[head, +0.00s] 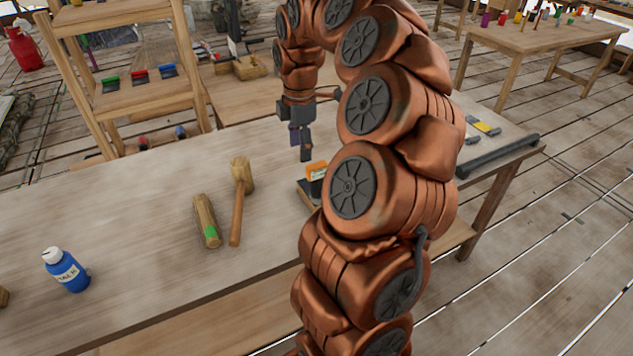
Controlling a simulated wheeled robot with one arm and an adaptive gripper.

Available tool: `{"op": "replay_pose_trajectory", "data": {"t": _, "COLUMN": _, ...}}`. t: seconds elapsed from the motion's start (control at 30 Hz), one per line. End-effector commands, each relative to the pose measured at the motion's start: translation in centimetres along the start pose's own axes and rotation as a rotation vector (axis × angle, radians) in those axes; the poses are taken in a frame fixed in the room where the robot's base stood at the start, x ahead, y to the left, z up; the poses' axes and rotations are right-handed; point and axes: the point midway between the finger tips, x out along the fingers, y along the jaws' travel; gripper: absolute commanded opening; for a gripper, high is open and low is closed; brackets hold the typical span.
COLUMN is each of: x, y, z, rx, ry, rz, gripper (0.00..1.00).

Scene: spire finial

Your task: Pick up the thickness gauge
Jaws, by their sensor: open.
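My gripper (301,146) hangs down over the workbench (130,225) at the end of my copper-coloured arm. It is open, and nothing shows between its fingers. Just below and to the right of it, a small item with an orange and white top (316,170) sits on a dark block (309,193), partly hidden by my arm. I cannot tell for sure which thing is the thickness gauge. Small grey and yellow items (485,127) lie on the bench right of my arm. Part of the bench is hidden behind my arm.
A wooden mallet (240,195), a wooden cylinder with a green patch (206,222) and a blue bottle (68,270) are left of my gripper. A dark bar (497,155) lies at the bench's right end. A wooden rack (125,98) stands behind. The bench's left middle is clear.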

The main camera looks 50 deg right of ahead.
Motion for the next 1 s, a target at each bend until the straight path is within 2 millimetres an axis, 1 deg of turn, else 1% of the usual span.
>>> {"op": "replay_pose_trajectory", "data": {"t": 0.03, "x": 0.5, "y": 0.6, "z": 1.6, "rx": -0.013, "ry": -0.003, "rz": -0.004, "gripper": 0.56}}
{"op": "replay_pose_trajectory", "data": {"t": 0.1, "x": 0.8, "y": 1.1, "z": 3.3, "rx": -0.034, "ry": -0.007, "rz": -0.006, "gripper": 0.56}}
{"op": "replay_pose_trajectory", "data": {"t": 0.2, "x": 1.2, "y": 1.4, "z": 4.7, "rx": -0.055, "ry": -0.013, "rz": -0.009, "gripper": 0.56}}
{"op": "replay_pose_trajectory", "data": {"t": 0.27, "x": 1.4, "y": 1.5, "z": 5.1, "rx": -0.061, "ry": -0.015, "rz": -0.01, "gripper": 0.56}}
{"op": "replay_pose_trajectory", "data": {"t": 0.37, "x": 1.9, "y": 1.6, "z": 5.3, "rx": -0.066, "ry": -0.016, "rz": -0.009, "gripper": 0.56}}
{"op": "replay_pose_trajectory", "data": {"t": 0.6, "x": 3.8, "y": 1.4, "z": 5.2, "rx": -0.067, "ry": -0.015, "rz": -0.012, "gripper": 0.56}}
{"op": "replay_pose_trajectory", "data": {"t": 0.83, "x": 4.8, "y": 1.5, "z": 5.2, "rx": -0.065, "ry": -0.015, "rz": -0.01, "gripper": 0.56}}
{"op": "replay_pose_trajectory", "data": {"t": 1.0, "x": 6.7, "y": 1.4, "z": 5.0, "rx": -0.066, "ry": -0.013, "rz": -0.014, "gripper": 0.56}}
